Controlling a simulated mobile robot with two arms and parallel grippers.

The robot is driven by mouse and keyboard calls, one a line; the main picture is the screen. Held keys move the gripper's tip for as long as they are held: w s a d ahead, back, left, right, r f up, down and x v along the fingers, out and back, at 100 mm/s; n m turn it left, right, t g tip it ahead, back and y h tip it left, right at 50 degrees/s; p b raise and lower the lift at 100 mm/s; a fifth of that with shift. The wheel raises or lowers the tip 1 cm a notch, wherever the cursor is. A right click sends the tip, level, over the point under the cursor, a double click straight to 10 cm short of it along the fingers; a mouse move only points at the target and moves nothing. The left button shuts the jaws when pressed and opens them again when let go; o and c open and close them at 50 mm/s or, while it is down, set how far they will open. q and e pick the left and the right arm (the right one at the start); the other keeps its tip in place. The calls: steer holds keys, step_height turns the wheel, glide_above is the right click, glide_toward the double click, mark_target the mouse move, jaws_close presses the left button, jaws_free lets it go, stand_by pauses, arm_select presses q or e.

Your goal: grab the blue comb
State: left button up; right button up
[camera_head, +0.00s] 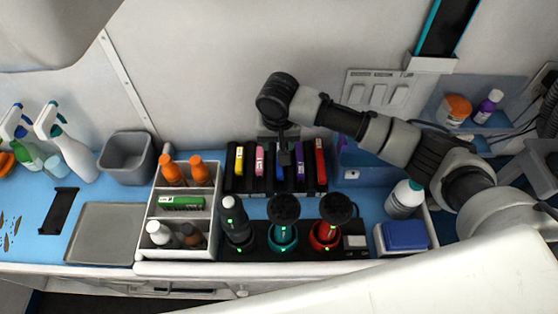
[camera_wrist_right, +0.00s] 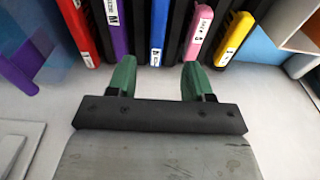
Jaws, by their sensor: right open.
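The blue comb (camera_wrist_right: 159,32) stands in a black rack (camera_head: 231,172) with yellow, pink, purple and red ones beside it. In the head view the blue comb (camera_head: 280,172) is partly hidden by my right gripper (camera_head: 284,158). In the right wrist view my right gripper (camera_wrist_right: 157,74) is open, with its two green fingers apart and nothing between the tips. The blue comb lies just beyond the tips, roughly in line with the gap. My left gripper is not in view.
Pink (camera_wrist_right: 199,32) and purple (camera_wrist_right: 115,28) handles stand close on either side. In front of the rack are upright tools in a dark dock (camera_head: 258,250). A white organizer (camera_head: 150,213) with bottles stands left. A blue box (camera_head: 405,235) sits right. The wall is close behind.

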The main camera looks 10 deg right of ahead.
steer(key=shift+w+d+f+p, duration=0.15)
steer(key=shift+f+p, duration=0.15)
steer(key=shift+f, duration=1.55)
steer(key=shift+w+d+f+p, duration=0.1)
steer(key=shift+f+p, duration=0.15)
steer(key=shift+f, duration=1.55)
steer(key=shift+c, duration=0.5)
jaws_close()
steer(key=shift+r, duration=0.1)
